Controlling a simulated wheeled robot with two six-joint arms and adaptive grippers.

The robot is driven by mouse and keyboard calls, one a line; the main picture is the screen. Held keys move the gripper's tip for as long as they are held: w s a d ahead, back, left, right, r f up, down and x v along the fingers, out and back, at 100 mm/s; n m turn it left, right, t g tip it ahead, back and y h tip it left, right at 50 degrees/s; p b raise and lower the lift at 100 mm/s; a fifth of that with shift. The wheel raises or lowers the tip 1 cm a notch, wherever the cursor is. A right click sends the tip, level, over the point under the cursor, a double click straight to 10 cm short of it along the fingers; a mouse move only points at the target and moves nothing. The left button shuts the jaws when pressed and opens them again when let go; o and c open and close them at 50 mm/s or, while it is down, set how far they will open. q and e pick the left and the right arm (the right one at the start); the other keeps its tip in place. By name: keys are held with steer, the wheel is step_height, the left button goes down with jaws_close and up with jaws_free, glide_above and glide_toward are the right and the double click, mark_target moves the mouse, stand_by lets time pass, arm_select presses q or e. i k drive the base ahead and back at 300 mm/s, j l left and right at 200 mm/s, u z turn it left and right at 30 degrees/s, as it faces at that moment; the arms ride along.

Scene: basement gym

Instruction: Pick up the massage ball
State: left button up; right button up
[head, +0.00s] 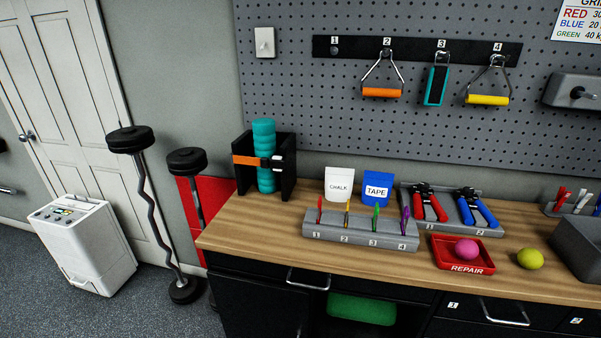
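Two balls are on the wooden workbench (260,236) at the right in the head view, and I cannot tell which is the massage ball. A pink ball (466,249) rests in a shallow red tray (462,268) labelled REPAIR. A yellow-green ball (530,259) lies on the bare bench just right of that tray. Both look round; surface texture is too small to tell. Neither of my grippers is in view.
A grey numbered rack (360,232) with coloured upright items stands left of the tray. Red-handled (429,204) and blue-handled (476,209) tools lie behind it. A dark grey bin (580,245) is right of the yellow-green ball. The pegboard rises behind.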

mark_target(467, 249)
steer(key=z, duration=1.3)
